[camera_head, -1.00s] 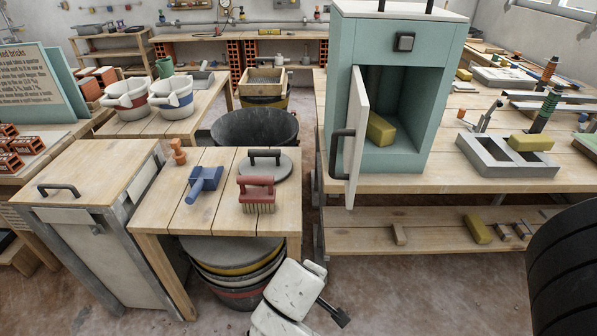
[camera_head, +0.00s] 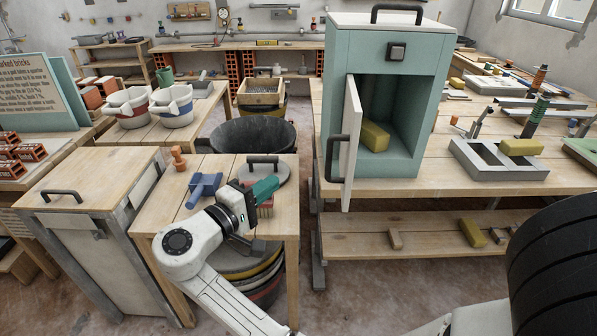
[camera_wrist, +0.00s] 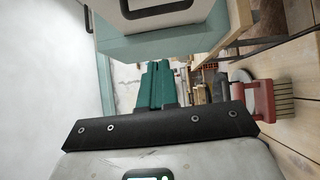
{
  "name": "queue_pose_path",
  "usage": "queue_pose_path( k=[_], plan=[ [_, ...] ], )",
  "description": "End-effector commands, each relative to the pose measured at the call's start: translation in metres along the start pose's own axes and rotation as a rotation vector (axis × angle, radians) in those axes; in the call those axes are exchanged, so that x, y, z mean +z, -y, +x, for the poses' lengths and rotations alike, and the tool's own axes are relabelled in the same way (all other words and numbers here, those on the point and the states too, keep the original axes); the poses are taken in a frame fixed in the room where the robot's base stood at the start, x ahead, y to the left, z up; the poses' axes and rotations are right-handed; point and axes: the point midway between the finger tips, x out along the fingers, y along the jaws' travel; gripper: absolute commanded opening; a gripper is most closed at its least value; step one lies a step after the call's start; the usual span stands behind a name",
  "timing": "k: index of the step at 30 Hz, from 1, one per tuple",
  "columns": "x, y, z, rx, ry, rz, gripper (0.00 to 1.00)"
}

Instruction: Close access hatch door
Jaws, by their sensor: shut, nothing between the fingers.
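The access hatch is a pale teal cabinet (camera_head: 428,110) with a white top, standing on the wooden workbench. Its white door (camera_head: 350,150) hangs open at the left side of the opening, swung out towards me. A dark bar handle (camera_head: 334,158) is on the door's outer face. A yellow block (camera_head: 375,136) lies inside. My gripper (camera_head: 266,187) is shut and empty, left of the door and apart from it, above the small table. In the wrist view its teal fingers (camera_wrist: 156,85) are together; a white panel with a dark handle (camera_wrist: 155,8) shows at the top.
The small table (camera_head: 150,215) holds a blue tool (camera_head: 204,187), a red brush (camera_wrist: 262,100) and a round lid (camera_head: 268,172). Stacked buckets (camera_head: 265,285) stand below. A black tub (camera_head: 253,135) is behind.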

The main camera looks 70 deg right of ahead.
Motion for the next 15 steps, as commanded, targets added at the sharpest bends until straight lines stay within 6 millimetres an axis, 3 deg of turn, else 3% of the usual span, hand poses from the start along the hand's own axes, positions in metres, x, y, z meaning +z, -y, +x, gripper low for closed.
queue_pose_path(
  k=[5, 15],
  plan=[
    [0.002, -0.001, 0.024, -0.001, 0.004, 0.0, 0.0],
    [0.001, -0.001, 0.091, -0.003, 0.004, 0.001, 0.0]
  ],
)
